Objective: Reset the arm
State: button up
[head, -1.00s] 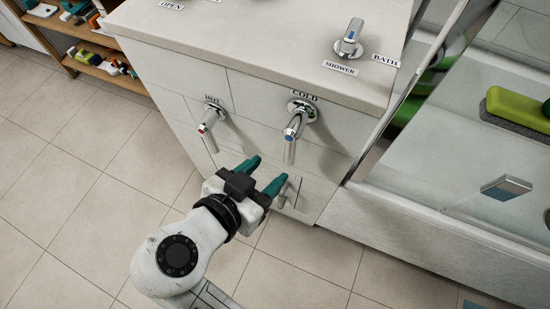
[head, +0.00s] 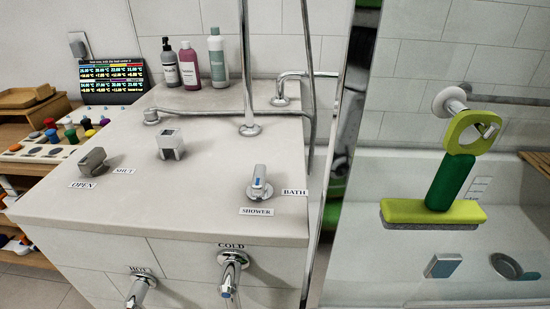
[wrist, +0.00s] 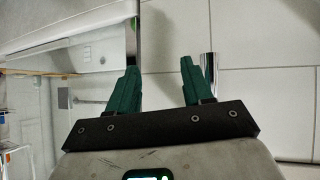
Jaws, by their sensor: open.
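My gripper (wrist: 158,90) shows in the wrist view, with its two green fingers spread apart and nothing between them. A white tiled or panelled face lies beyond the fingers, and a chrome cylindrical piece (wrist: 207,72) shows just behind the right finger. My arm and gripper are out of sight in the head view.
The white counter (head: 110,205) carries a shower/bath lever (head: 259,185), a grey knob (head: 92,161) and several bottles (head: 217,58). Hot (head: 140,290) and cold (head: 231,272) taps stick out from its front. A green squeegee (head: 445,180) hangs at right.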

jog(key=d+f+g, duration=0.3)
jog(key=d+f, duration=0.3)
jog(key=d, duration=0.5)
jog(key=s+d+f+n+g+y, duration=0.1)
jog(key=s+d+f+g+y, duration=0.2)
jog(key=s+d, duration=0.55)
jog(key=s+d+f+n+g, duration=0.15)
jog(key=s+d+f, duration=0.35)
jog(key=d, duration=0.6)
notch_tip(320, 180, up, 17)
jog(key=g+p, duration=0.1)
jog(key=p, duration=1.6)
jog(key=shift+s+d+f+m, duration=0.15)
jog(key=shift+s+d+m, duration=0.05)
jog(key=shift+d+m, duration=0.15)
